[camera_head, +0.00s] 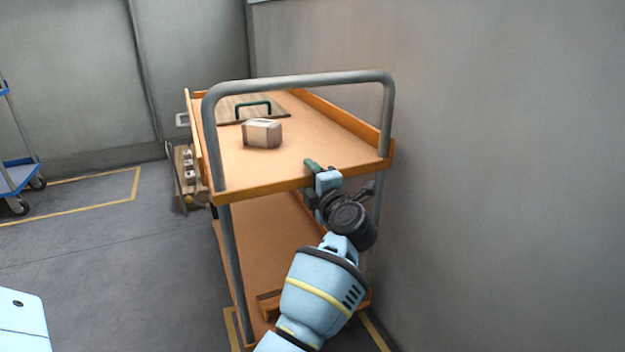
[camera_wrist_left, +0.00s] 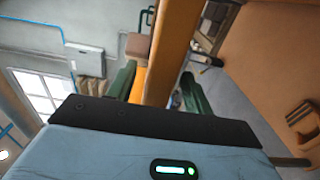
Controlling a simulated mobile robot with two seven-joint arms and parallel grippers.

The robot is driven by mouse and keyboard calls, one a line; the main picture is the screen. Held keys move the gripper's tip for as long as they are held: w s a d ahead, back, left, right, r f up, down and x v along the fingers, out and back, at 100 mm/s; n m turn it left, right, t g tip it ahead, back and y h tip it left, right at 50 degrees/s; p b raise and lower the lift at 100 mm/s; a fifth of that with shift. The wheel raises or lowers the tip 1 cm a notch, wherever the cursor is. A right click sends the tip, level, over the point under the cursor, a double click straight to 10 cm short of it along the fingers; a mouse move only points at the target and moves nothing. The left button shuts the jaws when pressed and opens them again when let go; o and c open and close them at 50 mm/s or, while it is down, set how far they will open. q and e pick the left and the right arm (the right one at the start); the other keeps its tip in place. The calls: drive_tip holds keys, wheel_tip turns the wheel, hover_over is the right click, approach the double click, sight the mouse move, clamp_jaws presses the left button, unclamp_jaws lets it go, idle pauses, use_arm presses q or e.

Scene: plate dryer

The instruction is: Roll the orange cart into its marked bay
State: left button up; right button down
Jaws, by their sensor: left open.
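The orange cart (camera_head: 300,165) stands close along the right wall, with a grey tube handle (camera_head: 300,82) at its near end and two shelves. My left gripper (camera_head: 314,181) is at the near edge of the top shelf, right of its middle. In the left wrist view its green fingers (camera_wrist_left: 158,88) are apart, with the orange shelf edge (camera_wrist_left: 175,45) passing between them. Yellow floor lines show beside the cart's near foot at left (camera_head: 231,328) and right (camera_head: 374,333). The cart hides most of this marking, and its wheels are not visible. My right gripper is not in view.
A beige-brown block (camera_head: 262,133) and a board with a green handle (camera_head: 252,108) lie on the top shelf. A low wooden rack (camera_head: 187,180) stands left of the cart. A blue trolley (camera_head: 17,178) is at far left. Floor between is clear.

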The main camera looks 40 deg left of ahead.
use_arm(q)
drive_tip(key=shift+a, duration=0.15)
drive_tip(key=shift+c, duration=0.4)
clamp_jaws()
idle(0.5)
idle(0.5)
